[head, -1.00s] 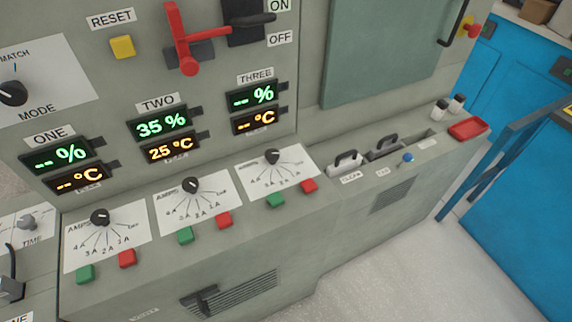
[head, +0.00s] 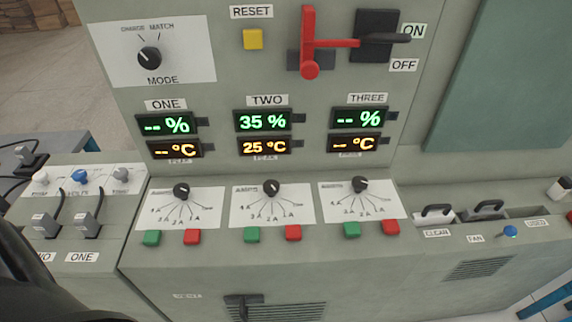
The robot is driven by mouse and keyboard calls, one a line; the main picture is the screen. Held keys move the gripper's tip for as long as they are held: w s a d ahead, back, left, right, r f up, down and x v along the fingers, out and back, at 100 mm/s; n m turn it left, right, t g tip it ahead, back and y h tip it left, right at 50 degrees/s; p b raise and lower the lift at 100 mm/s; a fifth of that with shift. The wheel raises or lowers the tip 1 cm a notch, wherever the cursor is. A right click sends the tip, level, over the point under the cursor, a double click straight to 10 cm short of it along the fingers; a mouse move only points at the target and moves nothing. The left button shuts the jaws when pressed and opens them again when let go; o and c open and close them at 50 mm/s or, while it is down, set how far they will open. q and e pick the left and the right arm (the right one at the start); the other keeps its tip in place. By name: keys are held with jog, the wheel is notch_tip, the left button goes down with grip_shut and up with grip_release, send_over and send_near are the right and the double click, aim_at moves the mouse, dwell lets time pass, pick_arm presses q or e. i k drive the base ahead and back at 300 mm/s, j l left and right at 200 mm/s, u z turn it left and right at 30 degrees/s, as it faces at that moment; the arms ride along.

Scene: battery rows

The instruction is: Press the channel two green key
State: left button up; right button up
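The channel two green key (head: 252,234) is a small green square on the sloped ledge. It sits below the channel two amps dial (head: 271,188), left of the channel two red key (head: 293,232). Above it, the TWO displays read 35 % (head: 263,121) and 25 °C (head: 264,147). Nothing covers the key. A dark curved shape at the lower left edge may be part of my own arm.
Channel one's green key (head: 151,238) and channel three's green key (head: 351,230) flank it, each beside a red key. A red lever (head: 309,45) and yellow reset button (head: 253,39) are above. Plugs with cables (head: 88,226) stand at left. A vent handle (head: 241,304) sticks out below.

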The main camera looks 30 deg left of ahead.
aim_at(252, 234)
jog(key=u, duration=0.35)
jog(key=j+u, duration=0.15)
jog(key=u, duration=0.2)
jog(key=j+u, duration=0.1)
jog(key=u, duration=0.25)
